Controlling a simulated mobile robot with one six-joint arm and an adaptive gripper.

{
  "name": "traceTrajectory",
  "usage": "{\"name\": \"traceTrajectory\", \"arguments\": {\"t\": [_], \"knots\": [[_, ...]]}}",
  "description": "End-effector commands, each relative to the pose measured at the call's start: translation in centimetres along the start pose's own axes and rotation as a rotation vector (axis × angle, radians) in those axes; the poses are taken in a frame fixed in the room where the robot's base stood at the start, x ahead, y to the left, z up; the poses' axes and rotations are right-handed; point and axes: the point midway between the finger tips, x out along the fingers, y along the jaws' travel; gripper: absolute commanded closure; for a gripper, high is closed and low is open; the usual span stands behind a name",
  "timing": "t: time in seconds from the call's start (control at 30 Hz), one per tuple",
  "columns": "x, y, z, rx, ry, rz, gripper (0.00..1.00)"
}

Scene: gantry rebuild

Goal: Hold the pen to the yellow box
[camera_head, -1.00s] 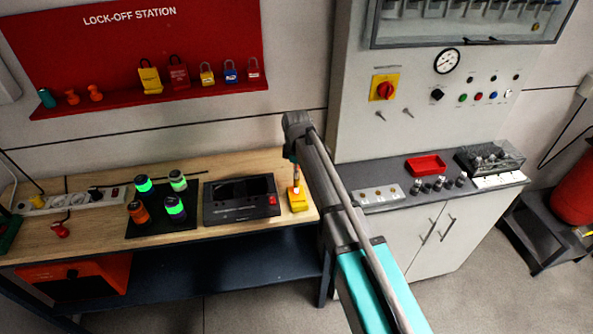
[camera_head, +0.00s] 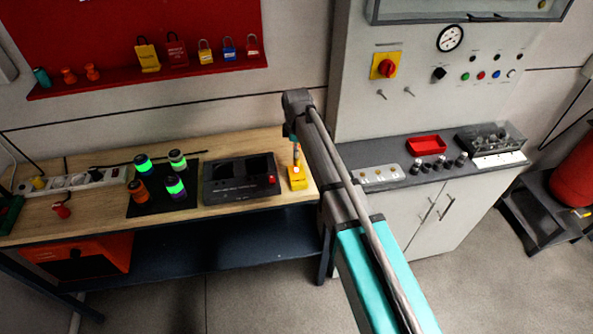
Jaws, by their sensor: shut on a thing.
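The yellow box (camera_head: 298,181) sits on the right end of the wooden workbench, beside the black device. The pen (camera_head: 296,153) shows as a thin, short, upright shape just above the box, with a small red part near its lower end. My gripper (camera_head: 294,139) is at the far end of my arm, over the box, and shut on the pen. The arm partly hides the gripper, and its fingers are too small to make out. The pen's lower end is at or just above the top of the box; I cannot tell whether they touch.
A black device (camera_head: 240,178) with a red button stands left of the box. Several lit cylinders stand on a black mat (camera_head: 149,212). A power strip (camera_head: 75,183) lies at the left. A grey cabinet with a red tray (camera_head: 426,145) stands right of the arm.

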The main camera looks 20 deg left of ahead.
Motion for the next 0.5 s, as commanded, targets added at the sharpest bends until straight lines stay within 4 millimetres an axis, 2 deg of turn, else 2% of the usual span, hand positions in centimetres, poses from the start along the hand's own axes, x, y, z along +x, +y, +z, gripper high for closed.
{"name": "traceTrajectory", "arguments": {"t": [0.23, 0.5], "knots": [[-0.4, 0.0, 0.0, 0.000, 0.000, 0.000, 1.00], [-1.9, 0.0, 0.0, 0.000, 0.000, 0.000, 1.00]]}}
